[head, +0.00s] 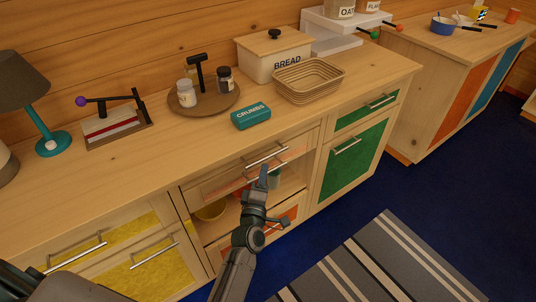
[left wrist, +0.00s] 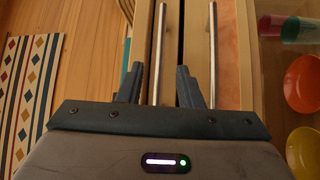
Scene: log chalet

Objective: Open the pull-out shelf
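The long wooden cabinet (head: 330,125) has two bar handles close together above an open niche: an upper handle (head: 266,155) and a lower handle (head: 251,177). I cannot tell for certain which belongs to the pull-out shelf. My left gripper (head: 266,177) is in front of them and partly hides the lower one. In the left wrist view, the gripper (left wrist: 158,85) is open. One handle (left wrist: 162,45) runs between its fingers with gaps beside it. The other handle (left wrist: 214,50) lies outside the right finger. My right gripper does not show.
The niche holds a yellow bowl (head: 211,211); the left wrist view also shows an orange bowl (left wrist: 302,83) and cups. A green door (head: 350,160) is to the right, yellow fronts (head: 155,262) to the left. A teal crumbs box (head: 251,115) sits above on the counter.

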